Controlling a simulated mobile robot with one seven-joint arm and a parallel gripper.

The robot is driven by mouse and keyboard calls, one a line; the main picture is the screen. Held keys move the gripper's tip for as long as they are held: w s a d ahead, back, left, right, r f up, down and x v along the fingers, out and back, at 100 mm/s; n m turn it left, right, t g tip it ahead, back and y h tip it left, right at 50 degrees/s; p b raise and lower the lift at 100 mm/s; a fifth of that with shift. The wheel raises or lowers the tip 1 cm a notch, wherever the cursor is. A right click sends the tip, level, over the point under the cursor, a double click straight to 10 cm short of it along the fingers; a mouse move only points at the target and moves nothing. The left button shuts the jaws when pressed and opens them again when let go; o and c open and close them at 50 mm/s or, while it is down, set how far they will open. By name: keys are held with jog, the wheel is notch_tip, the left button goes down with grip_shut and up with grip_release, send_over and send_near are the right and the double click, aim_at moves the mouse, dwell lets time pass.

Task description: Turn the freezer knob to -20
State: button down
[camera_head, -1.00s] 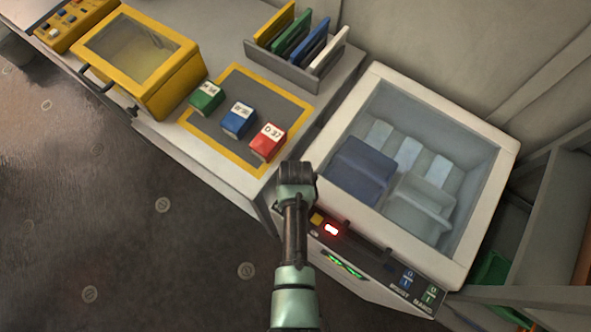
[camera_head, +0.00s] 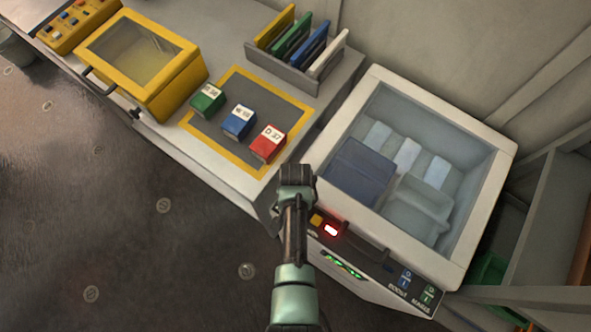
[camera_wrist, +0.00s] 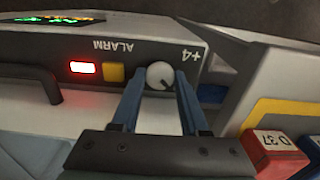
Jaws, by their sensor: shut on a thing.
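The freezer (camera_head: 400,238) is a white chest with a glass lid at the right of the head view. Its knob (camera_wrist: 158,70) shows in the wrist view as a small round pale dial with a dark pointer mark, which points down and right in the picture. A "+4" label is printed to the right of the knob, upside down. My gripper (camera_wrist: 160,82) has its two blue fingers closed on either side of the knob. In the head view my arm's end hides the knob and fingertips. I cannot see a -20 mark.
Next to the knob are a yellow button (camera_wrist: 114,73) and a lit red alarm light (camera_wrist: 83,67). A green display (camera_head: 343,267) and a dark lid handle (camera_head: 366,247) are on the freezer front. A red D 37 box (camera_head: 267,145) sits on the adjoining counter.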

jog(key=shift+w, duration=0.1)
dwell(0.3)
jog(key=c, duration=0.7)
grip_release()
jog(key=shift+r, duration=0.15)
notch_tip(320, 180, up, 13)
jog(key=shift+f, duration=0.1)
